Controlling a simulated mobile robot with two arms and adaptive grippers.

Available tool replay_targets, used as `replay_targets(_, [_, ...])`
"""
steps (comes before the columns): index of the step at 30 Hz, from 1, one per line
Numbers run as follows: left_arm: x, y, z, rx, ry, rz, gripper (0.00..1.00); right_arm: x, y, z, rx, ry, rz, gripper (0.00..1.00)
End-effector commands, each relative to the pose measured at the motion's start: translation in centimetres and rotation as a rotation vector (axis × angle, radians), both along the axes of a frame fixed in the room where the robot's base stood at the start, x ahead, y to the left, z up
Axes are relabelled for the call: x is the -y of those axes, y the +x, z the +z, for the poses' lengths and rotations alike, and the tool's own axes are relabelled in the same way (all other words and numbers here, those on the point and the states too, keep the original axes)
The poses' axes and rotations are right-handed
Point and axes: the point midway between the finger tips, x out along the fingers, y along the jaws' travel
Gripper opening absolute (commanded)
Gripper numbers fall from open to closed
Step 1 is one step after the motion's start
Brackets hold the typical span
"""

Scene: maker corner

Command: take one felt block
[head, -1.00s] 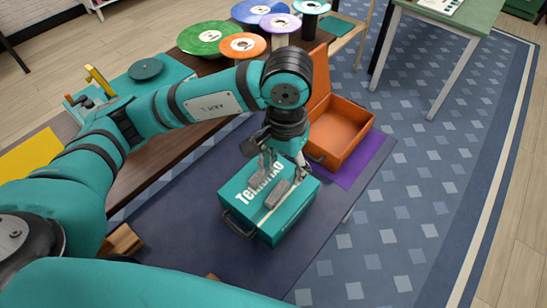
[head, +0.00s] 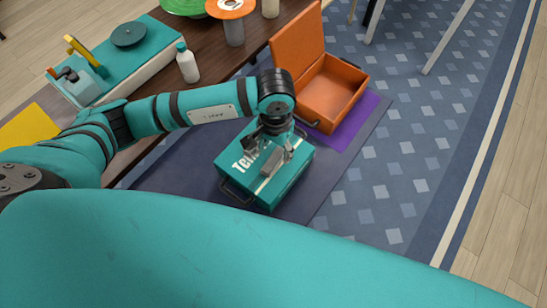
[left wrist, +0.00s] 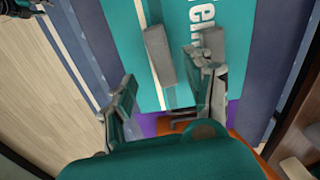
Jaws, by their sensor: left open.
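No felt block shows in either view. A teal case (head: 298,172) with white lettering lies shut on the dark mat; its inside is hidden. It also fills the upper middle of the left wrist view (left wrist: 122,35). My left gripper (head: 262,163) is open over the case's top, fingers pointing down, nothing between them. In the left wrist view its fingers (left wrist: 185,52) stand apart over the lid; I cannot tell whether they touch it. An orange case (head: 330,92) stands open and looks empty behind the teal one.
A dark wooden bench (head: 205,92) runs along the left, with a white bottle (head: 187,65), a teal machine (head: 120,60) and reels at the far end. A purple mat (head: 365,118) lies under the orange case.

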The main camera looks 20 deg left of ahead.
Motion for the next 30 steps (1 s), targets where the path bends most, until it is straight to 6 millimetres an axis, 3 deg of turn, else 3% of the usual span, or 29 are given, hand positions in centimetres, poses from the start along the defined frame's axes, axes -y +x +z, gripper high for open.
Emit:
replay_targets(6, [-0.3, -0.3, -2.5, -0.008, 0.001, 0.004, 0.54, -0.4, 0.2, 2.0, 0.003, 0.005, -0.001, 0.4])
replay_targets(11, [-0.3, -0.1, -4.7, -0.002, 0.0, 0.002, 0.54, -0.8, 0.1, 2.2, 0.002, 0.01, -0.002, 0.4])
replay_targets(20, [-0.3, -0.1, -5.1, 0.0, 0.0, 0.0, 0.53, -1.0, -0.3, 2.1, -0.004, 0.013, -0.001, 0.4])
replay_targets(30, [-0.3, -0.1, -5.1, 0.0, 0.0, 0.001, 0.1, -0.5, -0.3, 2.1, -0.005, 0.006, 0.001, 0.4])
